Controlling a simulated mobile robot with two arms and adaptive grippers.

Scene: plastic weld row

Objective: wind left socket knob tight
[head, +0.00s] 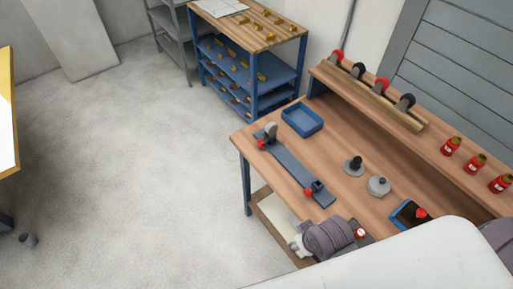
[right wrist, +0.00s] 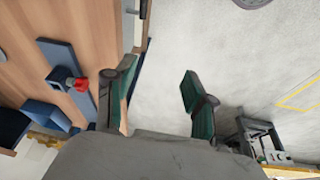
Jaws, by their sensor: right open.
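A long blue-grey bar (head: 290,170) lies on the wooden bench with a socket at each end. The left socket has a red knob (head: 262,143) beside a grey disc-like part. The right socket is a dark block with another red knob (head: 308,192). In the right wrist view one red knob (right wrist: 79,84) shows on a blue block, left of my fingers; I cannot tell which socket it is. My right gripper (right wrist: 160,88) is open and empty, with pale floor between its green-padded fingers, apart from the knob. My left gripper is not in view.
A rack of tools (head: 370,95) and several red jars (head: 475,163) line the back. A blue shelf cart (head: 250,68) stands behind.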

